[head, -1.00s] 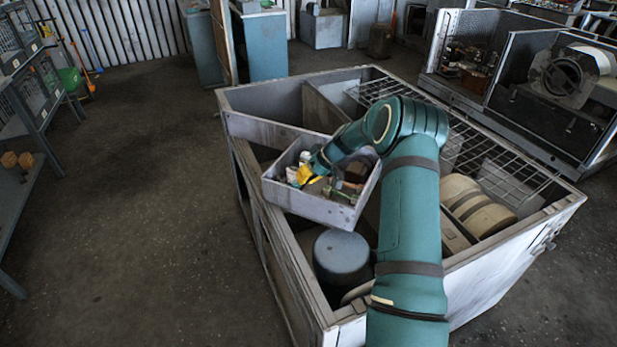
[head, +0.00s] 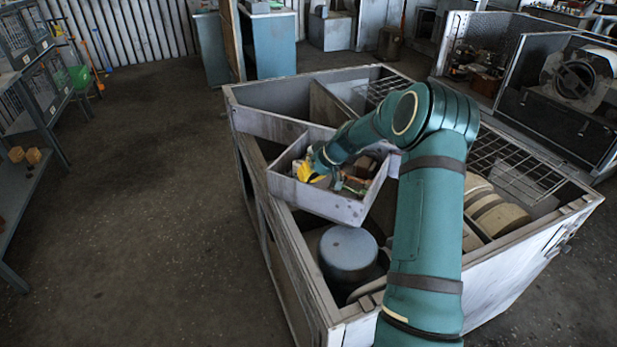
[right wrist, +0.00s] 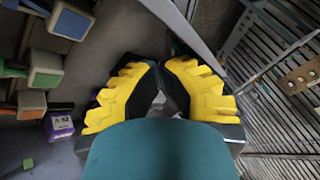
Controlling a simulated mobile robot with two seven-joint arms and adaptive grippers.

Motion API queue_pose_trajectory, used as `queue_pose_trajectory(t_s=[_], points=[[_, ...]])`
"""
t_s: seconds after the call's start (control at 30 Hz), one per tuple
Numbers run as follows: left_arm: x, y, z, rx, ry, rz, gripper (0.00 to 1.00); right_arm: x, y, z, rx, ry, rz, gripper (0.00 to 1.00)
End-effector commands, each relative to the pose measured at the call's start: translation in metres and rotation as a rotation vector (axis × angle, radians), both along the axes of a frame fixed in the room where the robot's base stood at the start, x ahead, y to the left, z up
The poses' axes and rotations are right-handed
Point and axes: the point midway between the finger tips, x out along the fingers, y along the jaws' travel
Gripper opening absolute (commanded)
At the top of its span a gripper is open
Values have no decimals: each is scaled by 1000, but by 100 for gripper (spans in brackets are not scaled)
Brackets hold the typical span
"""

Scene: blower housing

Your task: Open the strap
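I cannot make out a strap in either view. My right gripper (head: 306,173), with yellow ridged fingers, is at the left side of a grey tray (head: 338,209) on top of the large open grey housing (head: 267,124). In the right wrist view the two yellow-and-black fingers (right wrist: 160,68) converge with their inner edges together; the gripper looks shut, with nothing visible between the fingers. My arm hides part of the tray and housing. My left gripper is not in view.
The tray holds several small items, including colour-ended blocks (right wrist: 45,70) and a purple labelled item (right wrist: 60,125). A round grey drum (head: 347,250) and tan rolls (head: 497,215) sit inside the housing. Shelving (head: 28,165) stands at the left; the floor (head: 150,220) between is clear.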

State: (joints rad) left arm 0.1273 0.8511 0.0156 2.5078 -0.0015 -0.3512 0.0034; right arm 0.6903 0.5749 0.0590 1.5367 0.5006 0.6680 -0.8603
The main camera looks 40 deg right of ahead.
Motion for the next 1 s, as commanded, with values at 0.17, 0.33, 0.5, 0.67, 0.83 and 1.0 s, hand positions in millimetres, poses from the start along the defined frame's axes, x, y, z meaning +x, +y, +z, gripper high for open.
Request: queue_pose_trajectory(t_s=[0.17,0.33,0.5,0.67,0.83,1.0], points=[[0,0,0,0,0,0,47,-2,0,3,2,1,3,0],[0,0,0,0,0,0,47,-15,-9,24,1,-1,0,0],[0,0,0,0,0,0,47,-33,-21,52,-1,-1,-2,0],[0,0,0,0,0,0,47,-48,-31,75,-2,0,-1,0],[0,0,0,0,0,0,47,-58,-37,91,0,1,-1,0],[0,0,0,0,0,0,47,-62,-39,96,1,0,-1,0]])
